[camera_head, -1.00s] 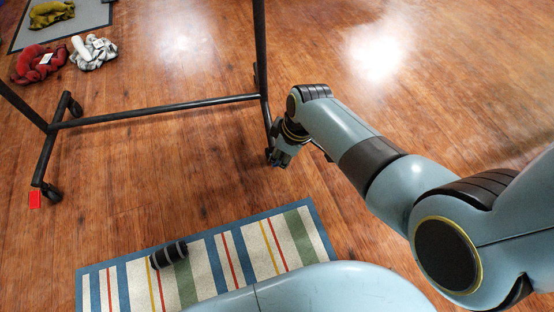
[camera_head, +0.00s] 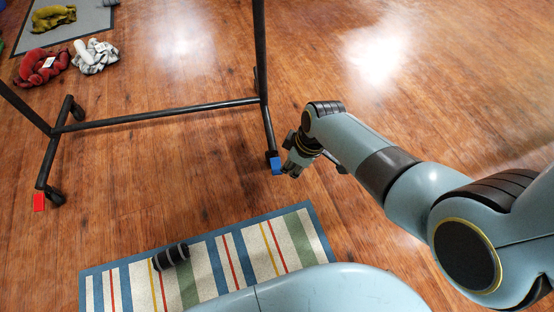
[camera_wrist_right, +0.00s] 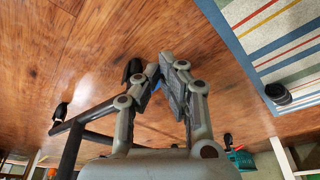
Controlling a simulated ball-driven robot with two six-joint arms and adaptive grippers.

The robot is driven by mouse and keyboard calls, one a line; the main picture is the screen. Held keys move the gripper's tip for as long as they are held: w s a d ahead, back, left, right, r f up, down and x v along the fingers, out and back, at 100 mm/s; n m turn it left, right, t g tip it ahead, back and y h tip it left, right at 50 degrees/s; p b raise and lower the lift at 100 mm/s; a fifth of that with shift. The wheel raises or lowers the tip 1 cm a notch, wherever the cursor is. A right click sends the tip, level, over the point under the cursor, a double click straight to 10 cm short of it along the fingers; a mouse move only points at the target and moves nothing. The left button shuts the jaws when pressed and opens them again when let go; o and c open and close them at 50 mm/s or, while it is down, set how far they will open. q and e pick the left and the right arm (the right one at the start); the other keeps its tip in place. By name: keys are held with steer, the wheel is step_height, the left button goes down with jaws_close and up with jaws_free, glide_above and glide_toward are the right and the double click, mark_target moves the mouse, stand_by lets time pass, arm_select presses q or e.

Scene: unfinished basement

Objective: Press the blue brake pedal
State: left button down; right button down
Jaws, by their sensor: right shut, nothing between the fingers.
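The blue brake pedal (camera_head: 276,165) is a small blue block at the caster on the near right foot of a black wheeled rack (camera_head: 160,114). My right gripper (camera_head: 289,173) is just to the right of the pedal, low over the floor, shut and empty. I cannot tell whether it touches the pedal. In the right wrist view a sliver of the blue pedal (camera_wrist_right: 157,86) shows behind the fingers of the right gripper (camera_wrist_right: 161,66), and the rest is hidden. My left gripper is not in view.
A red pedal (camera_head: 39,203) is at the rack's left caster. A striped rug (camera_head: 205,262) with a dark rolled object (camera_head: 171,256) lies in front. Crumpled cloths (camera_head: 42,67) lie at the far left by a grey mat (camera_head: 95,18).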

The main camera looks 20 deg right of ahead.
steer(key=shift+f, duration=0.15)
steer(key=v, duration=1.2)
stand_by(0.3)
